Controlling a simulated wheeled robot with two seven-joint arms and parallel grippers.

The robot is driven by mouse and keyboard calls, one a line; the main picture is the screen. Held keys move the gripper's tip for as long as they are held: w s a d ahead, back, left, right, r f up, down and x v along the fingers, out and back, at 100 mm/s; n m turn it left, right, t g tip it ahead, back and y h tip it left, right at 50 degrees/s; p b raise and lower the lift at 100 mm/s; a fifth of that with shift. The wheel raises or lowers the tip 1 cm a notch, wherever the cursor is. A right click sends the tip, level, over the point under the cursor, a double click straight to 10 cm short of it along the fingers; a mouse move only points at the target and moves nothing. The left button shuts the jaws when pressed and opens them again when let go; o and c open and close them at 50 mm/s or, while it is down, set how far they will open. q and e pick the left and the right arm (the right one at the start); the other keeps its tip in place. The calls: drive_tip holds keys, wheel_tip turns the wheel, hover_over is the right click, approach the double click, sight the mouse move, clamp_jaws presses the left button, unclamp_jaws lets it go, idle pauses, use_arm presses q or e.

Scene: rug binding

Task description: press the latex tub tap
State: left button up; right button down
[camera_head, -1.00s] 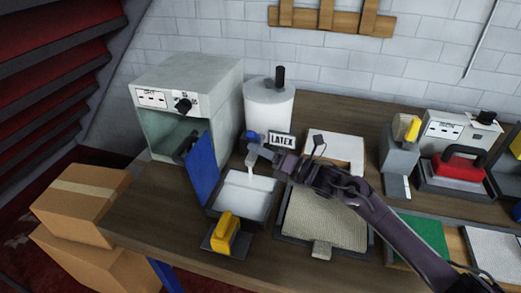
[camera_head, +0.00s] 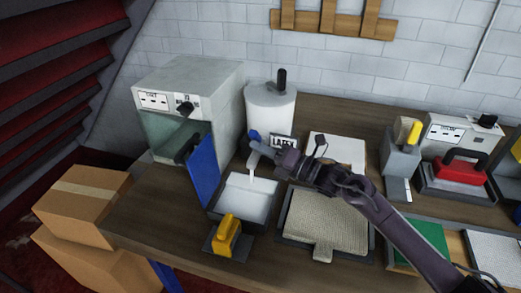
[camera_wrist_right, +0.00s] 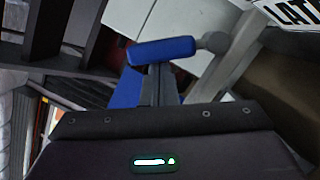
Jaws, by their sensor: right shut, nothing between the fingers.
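The white cylindrical latex tub (camera_head: 270,108) stands at the back of the bench, with a dark knob on its lid and a LATEX sign (camera_head: 283,142) at its front. Its blue tap lever (camera_head: 253,135) is at the tub's lower left front; the lever (camera_wrist_right: 162,50) also shows close up in the right wrist view. My right gripper (camera_head: 262,147) is shut and empty, with its tip at the tap; its closed fingers (camera_wrist_right: 158,85) overlap the lever there, and I cannot tell whether they touch. A thin white stream hangs below the tap over a white-filled tray (camera_head: 246,203).
A grey cabinet (camera_head: 190,85) with an open blue door (camera_head: 203,172) stands left of the tap. A yellow-handled tool (camera_head: 227,236) sits before the tray. A beige rug piece (camera_head: 325,222) lies to the right. Cardboard boxes (camera_head: 82,205) stand left of the bench.

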drive_tip(key=r+m, duration=0.1)
drive_tip(key=w+m, duration=0.1)
drive_tip(key=m, duration=0.1)
drive_tip(key=shift+d+r+h, duration=0.2)
drive_tip(key=shift+r+h, duration=0.2)
drive_tip(key=shift+w+d+r+m, duration=0.1)
drive_tip(key=shift+w+r+m, duration=0.2)
drive_tip(key=shift+m, duration=0.6)
drive_tip(key=shift+w+d+r+m+h+b, duration=0.2)
drive_tip(key=shift+w+m+h+b, duration=0.2)
drive_tip(key=shift+w+m, duration=0.2)
drive_tip(key=shift+r, duration=0.1)
